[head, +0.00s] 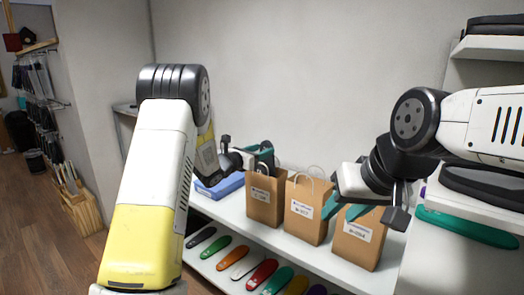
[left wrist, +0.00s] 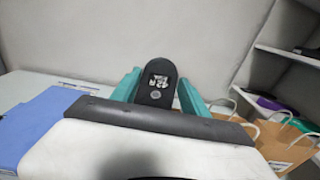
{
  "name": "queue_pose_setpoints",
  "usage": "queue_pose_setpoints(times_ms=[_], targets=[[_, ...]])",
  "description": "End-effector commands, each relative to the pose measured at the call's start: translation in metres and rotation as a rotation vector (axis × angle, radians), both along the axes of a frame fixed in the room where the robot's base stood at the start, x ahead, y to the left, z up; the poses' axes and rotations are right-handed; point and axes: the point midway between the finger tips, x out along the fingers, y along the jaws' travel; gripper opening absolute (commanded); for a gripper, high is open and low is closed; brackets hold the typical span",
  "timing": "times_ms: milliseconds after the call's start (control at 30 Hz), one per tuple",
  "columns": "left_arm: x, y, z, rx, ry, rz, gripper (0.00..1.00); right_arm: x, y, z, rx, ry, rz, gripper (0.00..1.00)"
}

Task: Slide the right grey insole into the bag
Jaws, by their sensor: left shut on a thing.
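My left gripper (left wrist: 158,92) is shut on a dark grey insole (left wrist: 156,70), whose rounded end with a pale printed patch stands up between the teal fingers. In the head view my left gripper (head: 264,152) is above and behind the left paper bag (head: 264,203); the insole is hard to make out there. A middle bag (head: 306,213) and a right bag (head: 355,243) stand upright beside it, all brown with white labels and handles. My right gripper (head: 350,211) has its teal fingers apart by the tops of the middle and right bags; its contact with them is unclear.
The bags stand on a white shelf (head: 230,212). A blue box (head: 218,187) lies left of them. A lower shelf holds several coloured insoles, including a red one (head: 262,273). A teal insole (head: 468,227) and dark ones lie on shelves at right.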

Motion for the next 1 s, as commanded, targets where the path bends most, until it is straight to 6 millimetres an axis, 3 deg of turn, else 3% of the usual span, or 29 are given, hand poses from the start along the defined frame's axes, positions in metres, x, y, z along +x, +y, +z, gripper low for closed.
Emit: queue_pose_setpoints(times_ms=[33, 67, 167, 567, 1000], targets=[[0.000, 0.000, 0.000, 0.000, 0.000, 0.000, 0.14, 0.000, 0.000, 0.000, 0.000, 0.000, 0.000, 0.36], [0.000, 0.000, 0.000, 0.000, 0.000, 0.000, 0.58, 0.000, 0.000, 0.000, 0.000, 0.000, 0.000, 0.36], [0.000, 0.000, 0.000, 0.000, 0.000, 0.000, 0.78, 0.000, 0.000, 0.000, 0.000, 0.000, 0.000, 0.36], [-0.005, 0.005, 0.000, 0.000, 0.001, 0.002, 0.78, 0.000, 0.000, 0.000, 0.000, 0.000, 0.000, 0.36], [-0.056, 0.045, 0.001, 0.001, 0.001, 0.002, 0.78, 0.000, 0.000, 0.000, 0.000, 0.000, 0.000, 0.36]])
